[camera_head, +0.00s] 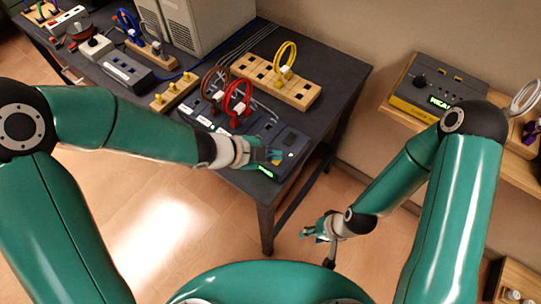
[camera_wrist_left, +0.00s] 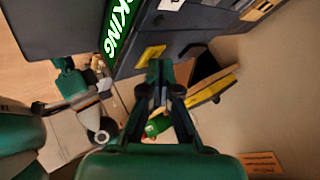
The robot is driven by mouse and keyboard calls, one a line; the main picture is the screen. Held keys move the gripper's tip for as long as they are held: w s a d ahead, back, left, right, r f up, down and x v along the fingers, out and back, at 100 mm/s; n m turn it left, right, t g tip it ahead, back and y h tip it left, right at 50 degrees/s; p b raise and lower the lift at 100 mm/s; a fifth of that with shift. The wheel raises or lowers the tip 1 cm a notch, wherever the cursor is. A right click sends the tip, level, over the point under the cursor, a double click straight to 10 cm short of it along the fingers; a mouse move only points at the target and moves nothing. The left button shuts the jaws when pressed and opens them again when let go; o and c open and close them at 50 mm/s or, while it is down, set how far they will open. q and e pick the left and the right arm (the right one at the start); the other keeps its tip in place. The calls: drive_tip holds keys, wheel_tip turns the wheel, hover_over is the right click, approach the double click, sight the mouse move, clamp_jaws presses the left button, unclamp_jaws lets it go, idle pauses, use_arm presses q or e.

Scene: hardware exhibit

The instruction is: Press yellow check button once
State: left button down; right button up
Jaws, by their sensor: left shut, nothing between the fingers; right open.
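A dark control box (camera_head: 292,141) stands at the near right corner of the dark bench, with a lit green display (camera_head: 266,172) on it. In the left wrist view the display (camera_wrist_left: 118,28) shows letters ending in "KING". A yellow square button (camera_wrist_left: 151,55) lies on the dark panel beside that display, just beyond my left fingertips. My left gripper (camera_head: 271,156) is shut and empty, over the box; its fingers (camera_wrist_left: 160,80) partly cover the button's lower edge. Whether they touch it I cannot tell. My right gripper (camera_head: 316,231) is open and empty, low beside the bench.
Red and brown cable rings (camera_head: 238,97) stand behind my left gripper. A wooden socket block (camera_head: 290,91) with a yellow ring is at the back. A grey-yellow device (camera_head: 435,93) with a green display sits on the right shelf. Open floor lies in front of the bench (camera_head: 356,82).

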use_arm(q)
drive_tip(key=shift+r+p, duration=0.8)
wheel_tip(320, 180, up, 5)
drive_tip(key=p, duration=0.5)
idle(0.5)
